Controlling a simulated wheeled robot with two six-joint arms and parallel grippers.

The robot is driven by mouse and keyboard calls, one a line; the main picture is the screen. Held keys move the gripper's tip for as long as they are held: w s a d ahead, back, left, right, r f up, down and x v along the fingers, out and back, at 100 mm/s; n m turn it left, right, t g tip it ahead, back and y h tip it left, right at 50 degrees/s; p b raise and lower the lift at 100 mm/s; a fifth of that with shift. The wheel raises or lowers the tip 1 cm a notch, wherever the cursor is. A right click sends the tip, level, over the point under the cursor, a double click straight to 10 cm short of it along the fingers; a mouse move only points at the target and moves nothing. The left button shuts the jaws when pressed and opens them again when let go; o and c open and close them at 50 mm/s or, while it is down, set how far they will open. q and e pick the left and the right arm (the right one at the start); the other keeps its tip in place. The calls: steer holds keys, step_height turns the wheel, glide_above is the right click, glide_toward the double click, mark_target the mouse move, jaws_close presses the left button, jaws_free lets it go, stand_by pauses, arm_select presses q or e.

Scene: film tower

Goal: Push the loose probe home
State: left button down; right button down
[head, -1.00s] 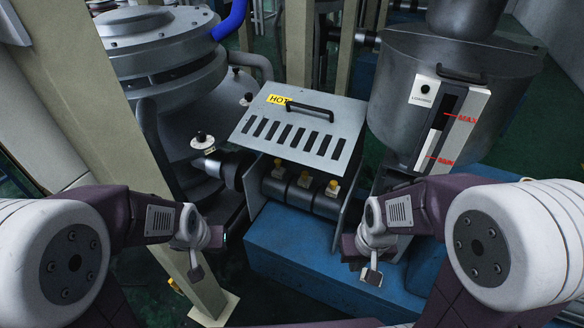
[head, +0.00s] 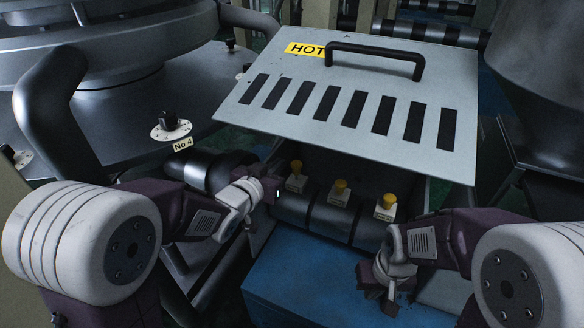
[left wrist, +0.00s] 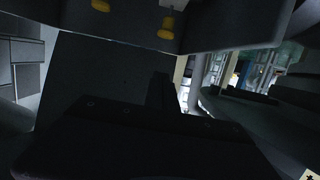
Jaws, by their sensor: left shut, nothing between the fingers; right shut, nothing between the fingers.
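Three yellow-capped probes stand in a row on the dark barrel (head: 328,217) below the raised cover: a left one (head: 295,167), a middle one (head: 340,187) and a right one (head: 388,202). I cannot tell which is loose. My left gripper (head: 272,192) is shut and empty, just left of the left probe, with no clear contact. My right gripper (head: 378,284) is shut and empty, low in front of the barrel's right end. In the left wrist view, yellow parts (left wrist: 165,28) show at the top edge; the fingers are too dark to make out.
The grey slotted cover (head: 350,90), marked HOT and with a black handle (head: 375,55), overhangs the probes. A blue base (head: 300,285) lies below. A round grey machine (head: 100,60) stands left, and a dark hopper (head: 535,90) right.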

arm_select(q)
steer(key=b, duration=0.2)
glide_above(295, 170)
steer(key=s, duration=0.2)
step_height(295, 170, down, 2)
steer(key=shift+w+a+f+b, duration=0.15)
steer(key=shift+f+b, duration=0.25)
steer(key=shift+f, duration=0.3)
steer(key=shift+w+a+f+b, duration=0.1)
steer(key=shift+w+f+b, duration=0.2)
steer(key=shift+f, duration=0.45)
steer(key=shift+w+a+f+b, duration=0.1)
steer(key=shift+f+b, duration=0.35)
steer(key=shift+f, duration=0.25)
step_height(295, 170, down, 4)
steer(key=shift+s+r+b, duration=0.1)
steer(key=shift+r+b, duration=0.15)
steer(key=shift+b, duration=1)
steer(key=shift+r, duration=0.15)
